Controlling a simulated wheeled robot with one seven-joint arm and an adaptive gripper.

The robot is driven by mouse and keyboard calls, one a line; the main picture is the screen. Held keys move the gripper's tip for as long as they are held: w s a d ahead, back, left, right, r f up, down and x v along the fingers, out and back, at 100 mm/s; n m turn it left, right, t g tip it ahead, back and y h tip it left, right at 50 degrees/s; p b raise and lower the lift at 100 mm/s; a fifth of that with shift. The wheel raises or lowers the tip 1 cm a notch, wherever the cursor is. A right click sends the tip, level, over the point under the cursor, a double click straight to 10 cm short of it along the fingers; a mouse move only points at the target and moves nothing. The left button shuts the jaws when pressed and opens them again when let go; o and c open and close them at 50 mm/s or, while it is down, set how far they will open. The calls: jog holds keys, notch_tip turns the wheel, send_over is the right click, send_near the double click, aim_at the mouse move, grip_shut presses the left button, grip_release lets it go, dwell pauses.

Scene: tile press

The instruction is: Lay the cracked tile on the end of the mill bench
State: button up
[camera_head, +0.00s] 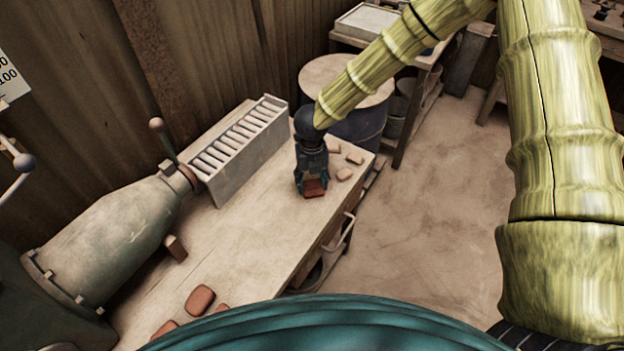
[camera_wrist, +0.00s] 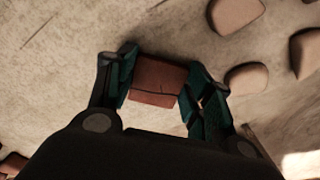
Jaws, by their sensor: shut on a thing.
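My gripper (camera_head: 312,184) points down over the far end of the wooden mill bench (camera_head: 255,225). It is shut on a reddish-brown tile (camera_head: 314,188). In the wrist view the tile (camera_wrist: 158,80) sits between the two teal fingers of my gripper (camera_wrist: 160,88), and a thin dark crack line runs across it. The tile is at or just above the bench top; I cannot tell whether it touches.
Several pale lumps (camera_head: 344,174) lie beside the gripper near the bench end. A slotted rack (camera_head: 240,145) stands to the left, with a green mill body (camera_head: 120,235) nearer. More reddish tiles (camera_head: 199,300) lie at the near end. A round drum (camera_head: 345,85) stands behind.

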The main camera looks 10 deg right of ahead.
aim_at(312, 183)
jog(key=shift+f, duration=0.15)
jog(key=o, duration=1.1)
jog(key=shift+c, duration=0.2)
notch_tip(312, 183, up, 12)
jog(key=b, duration=0.1)
